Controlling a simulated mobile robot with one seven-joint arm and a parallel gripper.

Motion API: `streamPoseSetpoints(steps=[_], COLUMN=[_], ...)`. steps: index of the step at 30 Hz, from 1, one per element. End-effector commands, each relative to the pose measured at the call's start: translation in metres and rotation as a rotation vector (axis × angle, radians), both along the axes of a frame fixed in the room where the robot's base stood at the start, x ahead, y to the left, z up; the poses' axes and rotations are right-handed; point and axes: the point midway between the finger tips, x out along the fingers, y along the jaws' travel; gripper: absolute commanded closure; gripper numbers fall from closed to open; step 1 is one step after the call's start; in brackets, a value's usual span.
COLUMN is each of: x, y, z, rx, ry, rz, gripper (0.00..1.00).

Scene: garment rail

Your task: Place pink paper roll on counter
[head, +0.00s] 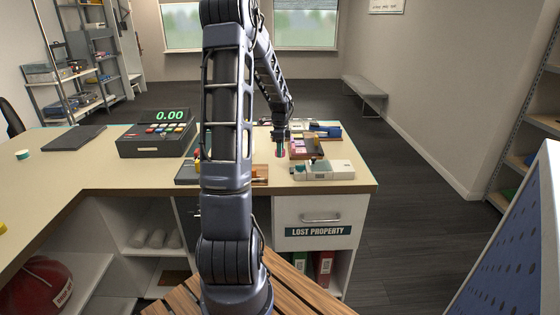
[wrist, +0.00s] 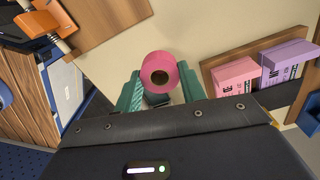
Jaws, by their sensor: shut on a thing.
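In the wrist view a pink paper roll (wrist: 160,80) with a dark core sits between the green fingertips of my gripper (wrist: 159,98). The gripper is shut on it. In the head view my gripper (head: 280,142) is low over the counter (head: 75,175), right of the middle, and the roll is a small pink patch (head: 280,154) below it. The counter's pale top also shows behind the roll in the wrist view (wrist: 205,30). I cannot tell whether the roll touches the counter.
A wooden tray with pink and purple boxes (wrist: 235,75) is right of the roll. A cash register (head: 155,138) stands on the left, and a white and green device (head: 322,170) near the front right edge.

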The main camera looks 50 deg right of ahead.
Motion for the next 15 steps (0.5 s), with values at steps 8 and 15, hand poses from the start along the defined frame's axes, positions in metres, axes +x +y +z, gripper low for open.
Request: streamPoseSetpoints(steps=[8,15], x=[0.000,0.000], y=[0.000,0.000], z=[-0.019,-0.049], rx=[0.000,0.002], ry=[0.000,0.001], rz=[0.000,-0.001], gripper=[0.82,0.82])
